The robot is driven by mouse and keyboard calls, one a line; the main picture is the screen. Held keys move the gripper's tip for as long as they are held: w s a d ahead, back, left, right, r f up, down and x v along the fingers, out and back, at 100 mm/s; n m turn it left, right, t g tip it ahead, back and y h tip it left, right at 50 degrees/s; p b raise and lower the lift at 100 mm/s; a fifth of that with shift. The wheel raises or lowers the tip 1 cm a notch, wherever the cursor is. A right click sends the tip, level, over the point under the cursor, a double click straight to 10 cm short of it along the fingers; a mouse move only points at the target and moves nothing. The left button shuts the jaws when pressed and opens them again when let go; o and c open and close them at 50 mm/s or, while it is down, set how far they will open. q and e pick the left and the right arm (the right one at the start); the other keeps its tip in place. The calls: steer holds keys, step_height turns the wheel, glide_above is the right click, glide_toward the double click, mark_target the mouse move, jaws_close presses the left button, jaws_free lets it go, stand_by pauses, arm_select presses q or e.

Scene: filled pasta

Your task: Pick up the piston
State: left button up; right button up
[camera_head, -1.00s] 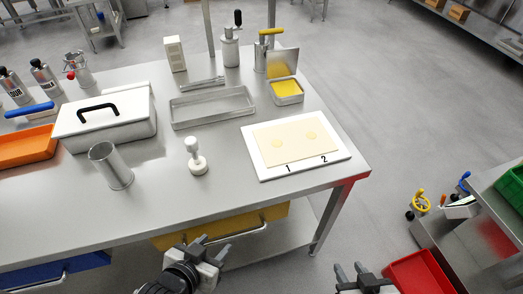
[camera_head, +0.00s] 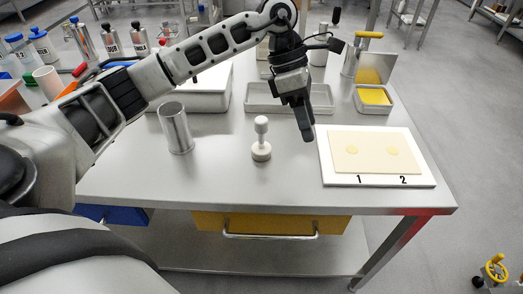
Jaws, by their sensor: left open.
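My left gripper (camera_head: 306,132) reaches in from the left and hangs over the table to the right of the piston, fingers pointing down. It is open and empty, and apart from the piston. One finger largely hides the other. My right gripper is out of view.
An open metal cylinder (camera_head: 175,128) stands left of the piston. A white board (camera_head: 427,181) with a dough sheet (camera_head: 375,154) marked 1 and 2 lies to the right. A shallow steel tray (camera_head: 255,106) is behind. The table front (camera_head: 230,190) is clear.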

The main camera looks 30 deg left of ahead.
mark_target(259, 118)
arm_select(q)
steer(key=w+a+r+y, duration=0.1)
steer(key=a+r+y, duration=0.15)
steer(key=a, duration=0.35)
steer(key=w+a+r+y, duration=0.1)
steer(key=a+r+y, duration=0.15)
steer(key=a, duration=0.35)
steer(key=shift+n+t, duration=0.4)
steer(key=f, duration=1)
steer(key=shift+s+f, duration=0.25)
steer(key=shift+f, duration=0.05)
steer(key=shift+d+f, duration=0.2)
steer(key=shift+f, duration=1.2)
steer(key=shift+d+f, duration=0.2)
steer(key=shift+f, duration=1.15)
steer(key=shift+c, duration=0.3)
steer(key=shift+r, duration=0.1)
steer(key=c, duration=1)
